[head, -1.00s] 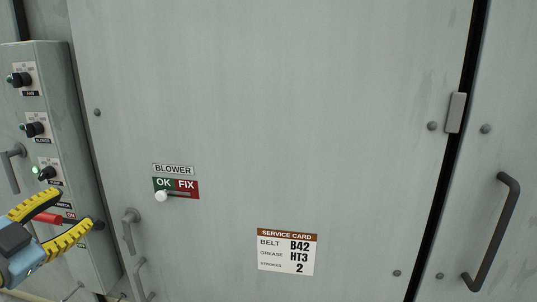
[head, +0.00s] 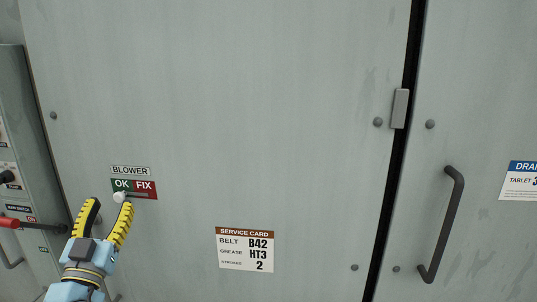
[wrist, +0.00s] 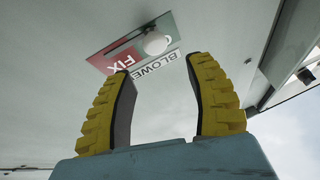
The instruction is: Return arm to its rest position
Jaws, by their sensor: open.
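My gripper (head: 107,222) is at the lower left of the head view, with its yellow and black fingers pointing up. It is open and empty. It stands in front of the grey cabinet door, just below the BLOWER OK/FIX slider plate (head: 134,189). The white knob (head: 120,197) of that plate is at its left end, on the OK side, close to the fingertips. In the wrist view the gripper fingers (wrist: 165,72) are apart, and the knob (wrist: 155,43) shows beyond them. I cannot tell from the views whether a finger touches the knob.
A service card (head: 245,250) is on the door. A dark handle (head: 442,225) is on the right panel, past a hinge (head: 400,108). A control box with a red lever (head: 9,222) stands at the left edge. The space before the upper door is clear.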

